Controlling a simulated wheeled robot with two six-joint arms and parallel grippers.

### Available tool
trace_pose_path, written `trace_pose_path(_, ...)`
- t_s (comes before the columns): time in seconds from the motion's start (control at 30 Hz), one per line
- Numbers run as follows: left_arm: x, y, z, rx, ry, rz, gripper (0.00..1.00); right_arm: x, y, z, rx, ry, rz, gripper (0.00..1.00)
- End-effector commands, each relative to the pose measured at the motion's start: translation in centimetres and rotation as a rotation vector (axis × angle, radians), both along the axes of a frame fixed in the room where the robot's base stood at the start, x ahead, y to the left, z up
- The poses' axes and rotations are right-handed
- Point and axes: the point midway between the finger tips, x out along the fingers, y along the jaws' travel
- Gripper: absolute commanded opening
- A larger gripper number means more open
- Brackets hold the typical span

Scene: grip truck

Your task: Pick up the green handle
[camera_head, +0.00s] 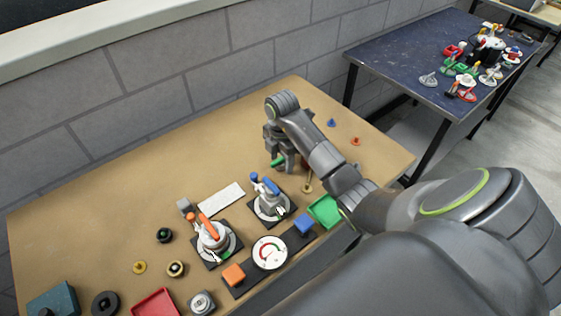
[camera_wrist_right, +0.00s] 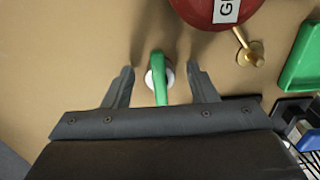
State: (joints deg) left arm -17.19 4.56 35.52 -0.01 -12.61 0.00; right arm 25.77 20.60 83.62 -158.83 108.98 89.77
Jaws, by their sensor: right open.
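The green handle (camera_head: 277,162) is partly hidden by my right gripper (camera_head: 284,164) in the head view. In the right wrist view the green handle (camera_wrist_right: 160,82) sits on a white round base, upright in the picture. My right gripper (camera_wrist_right: 159,72) is open, with one finger on each side of the handle and a visible gap to both. Whether the fingertips are level with the handle in height I cannot tell. My left gripper is not in view.
A red round part with a label (camera_wrist_right: 215,12) and a brass piece (camera_wrist_right: 246,46) lie close by. A green tray (camera_head: 325,211) is to the right. Valve assemblies with orange (camera_head: 211,231) and blue (camera_head: 270,187) handles stand on the brown table (camera_head: 120,200). The back left is clear.

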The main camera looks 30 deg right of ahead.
Motion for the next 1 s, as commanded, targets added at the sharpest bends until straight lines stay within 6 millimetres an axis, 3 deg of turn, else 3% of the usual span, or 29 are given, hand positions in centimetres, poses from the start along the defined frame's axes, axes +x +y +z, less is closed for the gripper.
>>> trace_pose_path(0.1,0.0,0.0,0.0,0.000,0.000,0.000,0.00,0.0,0.0,0.0,0.000,0.000,0.000,0.50)
trace_pose_path(0.47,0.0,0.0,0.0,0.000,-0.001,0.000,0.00,0.0,0.0,0.0,0.000,0.000,-0.001,0.04)
trace_pose_path(0.77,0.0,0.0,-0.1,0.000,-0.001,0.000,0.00,0.1,0.0,0.6,-0.001,-0.003,-0.001,0.04)
trace_pose_path(0.9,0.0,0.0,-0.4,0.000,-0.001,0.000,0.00,0.1,-0.1,2.6,-0.003,-0.006,0.001,0.04)
trace_pose_path(1.0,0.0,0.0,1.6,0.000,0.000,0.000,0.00,0.1,-0.1,5.7,-0.002,-0.005,0.000,0.04)
